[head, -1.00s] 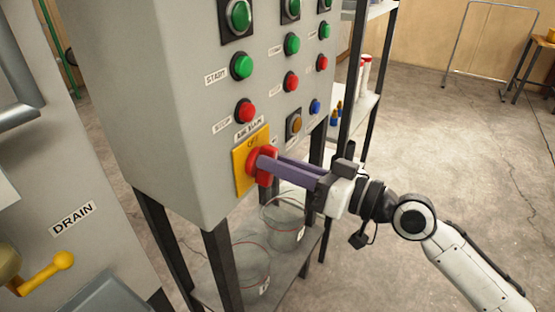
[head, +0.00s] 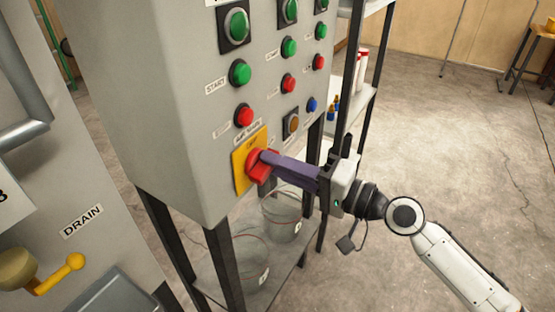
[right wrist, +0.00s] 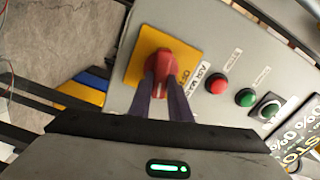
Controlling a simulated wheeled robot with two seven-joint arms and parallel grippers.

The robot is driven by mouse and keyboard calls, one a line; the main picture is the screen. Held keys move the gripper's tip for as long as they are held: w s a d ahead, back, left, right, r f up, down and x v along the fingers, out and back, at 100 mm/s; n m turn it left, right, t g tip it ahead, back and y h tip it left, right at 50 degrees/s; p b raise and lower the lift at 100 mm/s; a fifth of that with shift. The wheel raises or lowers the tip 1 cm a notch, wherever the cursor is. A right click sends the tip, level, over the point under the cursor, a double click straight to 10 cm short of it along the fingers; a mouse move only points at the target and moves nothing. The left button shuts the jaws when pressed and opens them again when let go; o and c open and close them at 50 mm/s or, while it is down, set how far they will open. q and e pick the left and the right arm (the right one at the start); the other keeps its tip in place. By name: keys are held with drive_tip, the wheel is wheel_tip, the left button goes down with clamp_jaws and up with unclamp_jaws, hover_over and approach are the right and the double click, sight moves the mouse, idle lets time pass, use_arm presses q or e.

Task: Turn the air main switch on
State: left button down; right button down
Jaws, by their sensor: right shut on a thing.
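The air main switch is a red rotary knob (head: 257,170) on a yellow plate (head: 239,174), low on the front of the grey control panel. A label reading "AIR MAIN" sits by the plate, and the word on the plate is hard to read. My right gripper (head: 265,158) reaches in from the right with its purple fingers shut on the knob's handle. In the right wrist view the fingers (right wrist: 161,86) lie on both sides of the red knob (right wrist: 158,61), in front of the yellow plate (right wrist: 184,44). My left gripper is not in view.
Green start buttons (head: 240,73) and red buttons (head: 244,116) sit close above the switch. A rack post (head: 352,80) stands just behind my gripper. Clear buckets (head: 283,216) are on the shelf below. A yellow drain handle (head: 62,272) is at lower left.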

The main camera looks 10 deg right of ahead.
drive_tip(key=shift+f+m+p, duration=0.1)
drive_tip(key=shift+m+p, duration=0.4)
drive_tip(key=shift+m, duration=1.1)
drive_tip(key=c, duration=1.6)
unclamp_jaws()
drive_tip(key=shift+c, duration=0.2)
drive_tip(key=shift+d+f, duration=0.1)
drive_tip(key=b+v, duration=0.4)
drive_tip(key=v, duration=0.6)
drive_tip(key=shift+s, duration=0.1)
